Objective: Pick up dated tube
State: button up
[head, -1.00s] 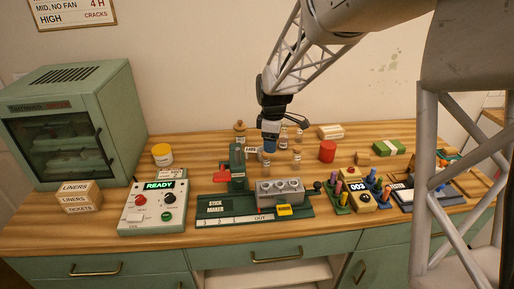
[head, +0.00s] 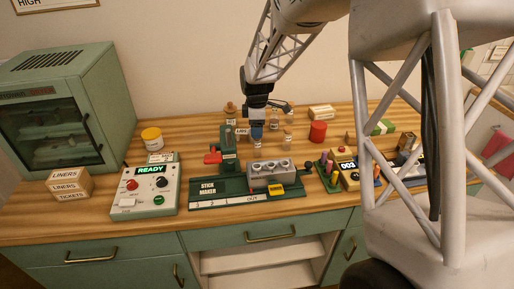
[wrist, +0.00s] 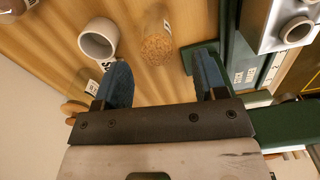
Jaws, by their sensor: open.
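My gripper (head: 257,134) points down over the middle of the table, behind the green stick maker (head: 235,188). In the wrist view my gripper (wrist: 161,76) is open, its two blue fingers apart with nothing held between them. A clear container of brown grains (wrist: 156,46) with a small label stands just beyond the fingers' gap. A clear labelled container (wrist: 92,86) is partly hidden by the left finger. Small clear bottles (head: 288,139) stand around the gripper in the head view. No readable date shows, so I cannot tell which one is the dated tube.
A white cup (wrist: 99,38) stands left of the grain container. The stick maker's green body (wrist: 262,70) is close to the right finger. A red cylinder (head: 318,131), a yellow-labelled jar (head: 152,139) and a control box (head: 146,192) stand on the table.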

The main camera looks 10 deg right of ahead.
aim_at(257, 141)
jog(key=shift+f, duration=0.6)
jog(key=shift+w+d+f, duration=0.1)
jog(key=shift+w+f, duration=0.05)
jog(key=shift+f, duration=2.45)
jog(key=c, duration=1)
jog(key=shift+r, duration=0.1)
jog(key=shift+r, duration=4.95)
